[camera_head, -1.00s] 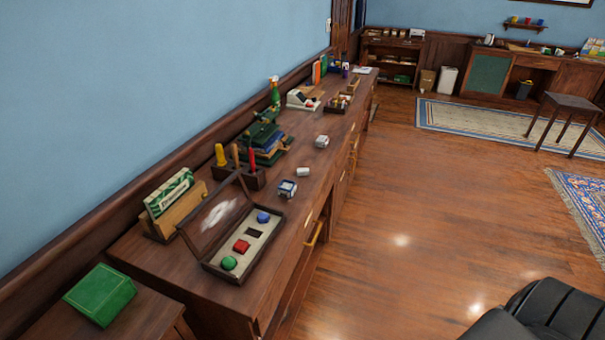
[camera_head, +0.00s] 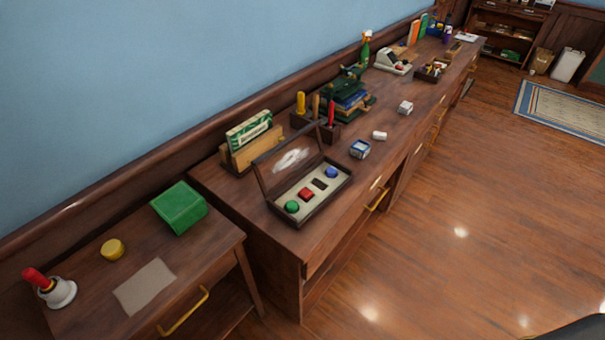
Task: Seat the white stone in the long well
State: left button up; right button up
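An open wooden box (camera_head: 328,204) stands on the long wooden counter with its lid raised against the wall side. Its pale insert holds a green round stone (camera_head: 291,207), a red stone (camera_head: 306,194) and a blue round stone (camera_head: 332,172). Between the red and blue stones is a dark, empty, elongated well (camera_head: 320,184). A small white piece (camera_head: 379,135), which looks like the white stone, lies on the counter beyond the box. Neither of my grippers is in view.
Open floor lies right.

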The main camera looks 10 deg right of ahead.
aim_at(324, 189)
jog(key=z, duration=2.05)
jog(key=i, duration=2.1)
jog(key=u, duration=2.65)
